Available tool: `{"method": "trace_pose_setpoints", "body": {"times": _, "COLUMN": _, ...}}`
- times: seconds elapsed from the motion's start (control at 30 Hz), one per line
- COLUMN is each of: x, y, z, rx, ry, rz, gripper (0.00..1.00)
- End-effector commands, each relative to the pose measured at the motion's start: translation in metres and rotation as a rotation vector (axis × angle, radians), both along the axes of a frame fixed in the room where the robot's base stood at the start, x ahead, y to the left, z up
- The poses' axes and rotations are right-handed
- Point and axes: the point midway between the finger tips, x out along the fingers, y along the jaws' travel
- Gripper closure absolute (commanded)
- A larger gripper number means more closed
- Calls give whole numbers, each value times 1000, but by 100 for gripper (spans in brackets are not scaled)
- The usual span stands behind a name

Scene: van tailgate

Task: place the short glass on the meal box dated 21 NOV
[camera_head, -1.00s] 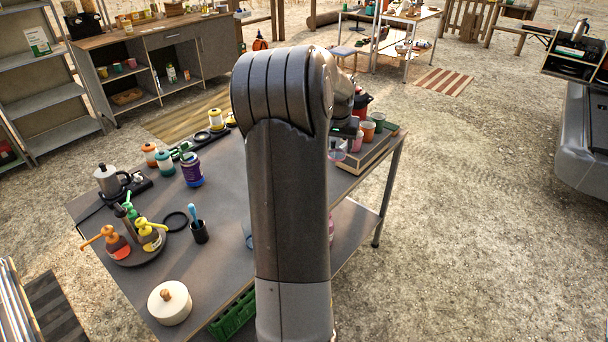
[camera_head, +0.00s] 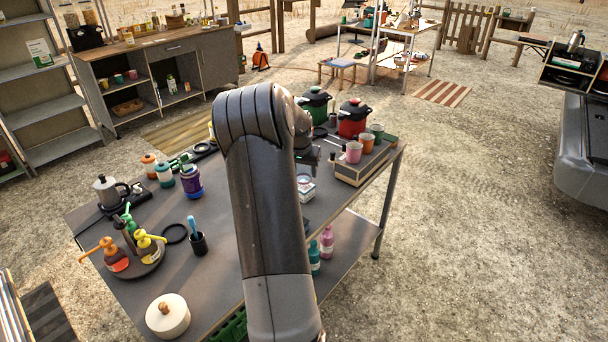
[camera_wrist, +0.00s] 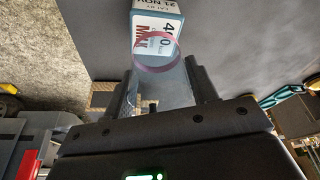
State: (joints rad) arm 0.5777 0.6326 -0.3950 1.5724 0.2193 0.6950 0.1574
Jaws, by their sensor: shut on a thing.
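My gripper (camera_wrist: 164,92) is shut on a clear short glass (camera_wrist: 163,84) with a purplish rim, its walls between the two dark fingers. Beyond the rim in the wrist view is a white and blue meal box (camera_wrist: 157,22) printed "21 NOV", partly seen through the glass. In the head view the meal box (camera_head: 306,190) is on the grey table, just below my gripper (camera_head: 307,166); my arm hides part of that area. The glass is hard to make out there. I cannot tell whether glass and box touch.
A red pot (camera_head: 353,120) and a green pot (camera_head: 315,105) are behind. Bare table lies between.

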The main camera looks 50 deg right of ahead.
Motion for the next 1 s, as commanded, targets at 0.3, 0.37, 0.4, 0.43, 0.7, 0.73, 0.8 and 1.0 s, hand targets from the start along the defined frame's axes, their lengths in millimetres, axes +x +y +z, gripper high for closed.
{"method": "trace_pose_setpoints", "body": {"times": 0.3, "x": 0, "y": 0, "z": -20, "rx": -1, "ry": -1, "rz": 0, "gripper": 70}}
{"method": "trace_pose_setpoints", "body": {"times": 0.37, "x": 0, "y": 0, "z": -20, "rx": -1, "ry": -1, "rz": 0, "gripper": 70}}
{"method": "trace_pose_setpoints", "body": {"times": 0.4, "x": 0, "y": 0, "z": -20, "rx": 0, "ry": -1, "rz": 0, "gripper": 70}}
{"method": "trace_pose_setpoints", "body": {"times": 0.43, "x": 0, "y": 0, "z": -21, "rx": 0, "ry": -1, "rz": 0, "gripper": 70}}
{"method": "trace_pose_setpoints", "body": {"times": 0.7, "x": 0, "y": 0, "z": -22, "rx": 0, "ry": -1, "rz": 0, "gripper": 30}}
{"method": "trace_pose_setpoints", "body": {"times": 0.73, "x": 0, "y": 0, "z": -22, "rx": 0, "ry": -1, "rz": 0, "gripper": 27}}
{"method": "trace_pose_setpoints", "body": {"times": 0.8, "x": 0, "y": 0, "z": -22, "rx": 0, "ry": -1, "rz": 0, "gripper": 25}}
{"method": "trace_pose_setpoints", "body": {"times": 1.0, "x": 0, "y": 0, "z": -21, "rx": -1, "ry": -1, "rz": 0, "gripper": 25}}
